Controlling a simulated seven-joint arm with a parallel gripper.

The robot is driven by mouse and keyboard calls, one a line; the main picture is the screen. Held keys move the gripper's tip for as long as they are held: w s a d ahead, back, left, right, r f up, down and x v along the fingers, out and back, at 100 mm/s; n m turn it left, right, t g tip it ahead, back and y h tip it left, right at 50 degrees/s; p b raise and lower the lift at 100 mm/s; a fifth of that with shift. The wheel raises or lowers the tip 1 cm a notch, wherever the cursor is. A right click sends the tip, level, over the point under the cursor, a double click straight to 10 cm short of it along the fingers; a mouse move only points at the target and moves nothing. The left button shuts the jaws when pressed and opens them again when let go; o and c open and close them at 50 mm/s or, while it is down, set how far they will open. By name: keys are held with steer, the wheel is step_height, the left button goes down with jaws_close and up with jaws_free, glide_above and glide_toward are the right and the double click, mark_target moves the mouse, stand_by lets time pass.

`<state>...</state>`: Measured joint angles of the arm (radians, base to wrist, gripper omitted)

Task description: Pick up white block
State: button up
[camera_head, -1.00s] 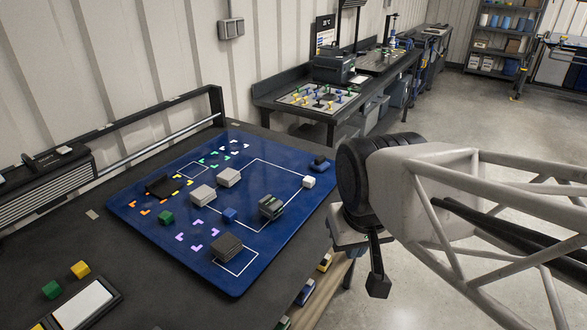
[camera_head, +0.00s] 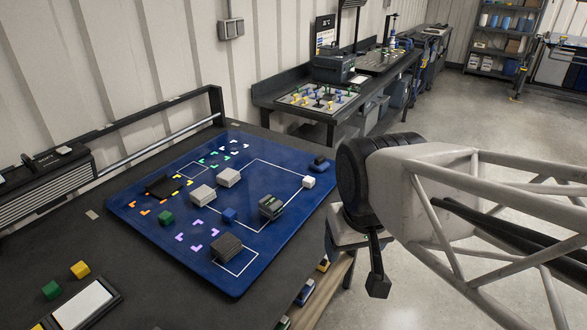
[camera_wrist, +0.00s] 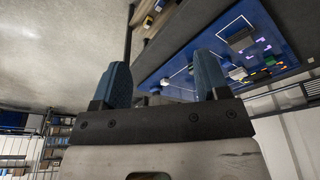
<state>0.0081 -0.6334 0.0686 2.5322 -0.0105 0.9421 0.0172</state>
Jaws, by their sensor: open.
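The white block (camera_head: 309,181) is a small cube near the right edge of the blue mat (camera_head: 150,232), on a white line corner and close to a dark blue block (camera_head: 319,164). My gripper (camera_head: 377,285) hangs to the right of the mat, past the table's edge and clear of the white block. In the wrist view its two blue fingers (camera_wrist: 162,85) stand wide apart with nothing between them. The mat (camera_wrist: 190,60) shows beyond the fingers at upper right.
A black rail (camera_head: 120,155) runs behind. A lower shelf (camera_head: 325,281) holds small items below the table edge.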

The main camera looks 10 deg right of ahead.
steer(key=w+a+f+m+g+y, duration=0.1)
steer(key=w+a+f+m+y, duration=0.15)
steer(key=w+m+y, duration=0.7)
steer(key=m+t, duration=0.8)
steer(key=m, duration=1)
glide_toward(313, 180)
steer(key=shift+n+x, duration=0.25)
steer(key=shift+x, duration=0.7)
steer(key=shift+f, duration=0.1)
steer(key=shift+x, duration=1.3)
